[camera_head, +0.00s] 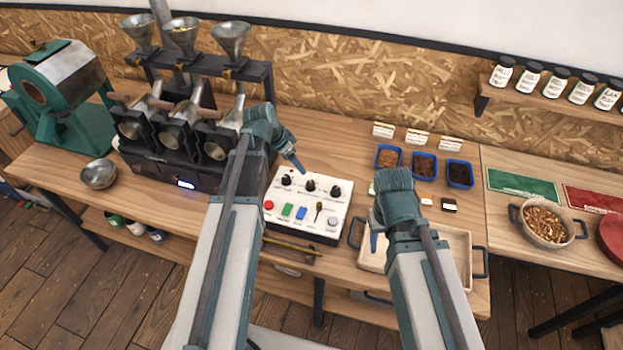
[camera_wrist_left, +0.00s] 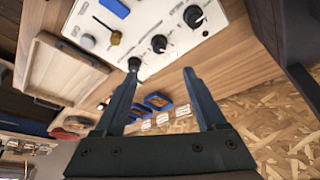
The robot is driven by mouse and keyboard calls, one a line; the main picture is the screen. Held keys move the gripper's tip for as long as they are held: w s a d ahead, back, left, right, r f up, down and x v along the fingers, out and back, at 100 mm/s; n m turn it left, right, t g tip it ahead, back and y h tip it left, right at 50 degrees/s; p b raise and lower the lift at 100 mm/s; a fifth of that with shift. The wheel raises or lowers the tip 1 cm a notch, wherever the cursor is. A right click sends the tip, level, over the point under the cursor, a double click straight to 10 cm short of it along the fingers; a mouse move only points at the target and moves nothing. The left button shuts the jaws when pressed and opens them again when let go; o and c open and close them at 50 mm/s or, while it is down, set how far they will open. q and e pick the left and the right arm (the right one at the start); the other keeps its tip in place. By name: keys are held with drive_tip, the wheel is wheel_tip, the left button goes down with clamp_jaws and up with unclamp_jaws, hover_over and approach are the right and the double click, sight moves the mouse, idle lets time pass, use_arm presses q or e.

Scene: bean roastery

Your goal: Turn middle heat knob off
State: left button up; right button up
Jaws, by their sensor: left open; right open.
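The white control panel (camera_head: 283,229) stands on the table with three black knobs in a row along its back. The middle heat knob (camera_head: 310,186) lies between the left knob (camera_head: 286,181) and the right knob (camera_head: 336,191). My left gripper (camera_head: 296,163) is just behind and above the knob row. In the left wrist view its fingers (camera_wrist_left: 161,72) are apart and empty, with the middle knob (camera_wrist_left: 159,43) beyond the gap; one fingertip overlaps near the right knob (camera_wrist_left: 134,65). My right gripper (camera_head: 374,238) points down over the tray's left side, empty; its jaw gap is hard to see.
The panel also carries red, green and blue buttons, a small lever (camera_head: 318,211) and a grey knob (camera_head: 333,222). A wooden tray (camera_head: 458,250) stands to its right. The roaster with funnels (camera_head: 190,120) is left. Blue bean boxes (camera_head: 423,165) stand behind the tray.

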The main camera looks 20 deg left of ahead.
sight(310, 183)
use_arm(q)
drive_tip(key=b+x, duration=1.2)
drive_tip(key=x, duration=0.2)
drive_tip(key=shift+s+b, duration=0.15)
drive_tip(key=shift+b, duration=0.25)
use_arm(e)
wheel_tip(310, 183, down, 13)
drive_tip(key=shift+r, duration=0.1)
use_arm(q)
drive_tip(key=shift+d, duration=0.1)
clamp_jaws()
